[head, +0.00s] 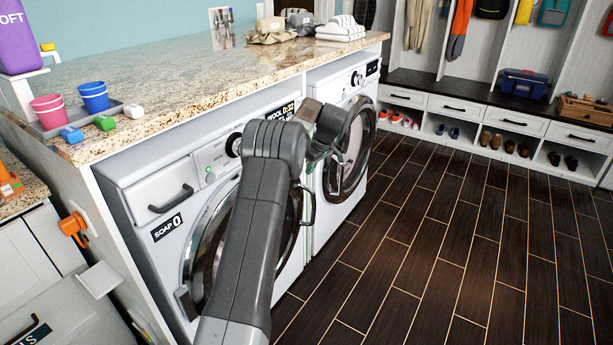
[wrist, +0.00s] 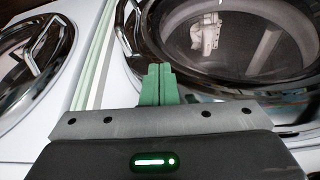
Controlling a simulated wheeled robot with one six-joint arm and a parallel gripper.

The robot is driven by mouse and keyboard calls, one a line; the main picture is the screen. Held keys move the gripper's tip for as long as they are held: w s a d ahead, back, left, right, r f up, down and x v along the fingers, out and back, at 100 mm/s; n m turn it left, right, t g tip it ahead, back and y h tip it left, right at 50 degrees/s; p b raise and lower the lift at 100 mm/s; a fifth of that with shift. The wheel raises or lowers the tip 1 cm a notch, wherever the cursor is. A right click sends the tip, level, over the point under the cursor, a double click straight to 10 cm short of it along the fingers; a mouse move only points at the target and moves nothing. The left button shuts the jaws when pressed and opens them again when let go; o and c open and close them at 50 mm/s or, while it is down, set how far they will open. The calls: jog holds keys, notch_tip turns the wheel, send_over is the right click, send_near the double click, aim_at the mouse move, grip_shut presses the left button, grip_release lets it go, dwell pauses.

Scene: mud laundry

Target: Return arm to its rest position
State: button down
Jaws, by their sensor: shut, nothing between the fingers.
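My arm (head: 262,200) reaches up from the bottom of the head view, in front of the left washing machine, and bends over at its top. My gripper shows in the wrist view (wrist: 158,84) with its green fingers pressed together and nothing between them. It points toward the machine fronts, beside a round dark glass door (wrist: 235,40). In the head view the gripper end is partly hidden behind the wrist, near the right machine's door (head: 350,150). I cannot tell whether the fingers touch anything.
The left machine's round door (head: 205,250) is partly behind my arm. The granite counter (head: 200,80) above holds pink (head: 48,110) and blue (head: 94,97) cups and folded towels (head: 340,28). Open dark plank floor (head: 450,240) lies right, before the shoe cubbies (head: 500,143).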

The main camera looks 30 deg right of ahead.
jog(key=shift+s+d+r, duration=0.15)
jog(key=shift+s+r, duration=0.15)
jog(key=shift+r, duration=0.25)
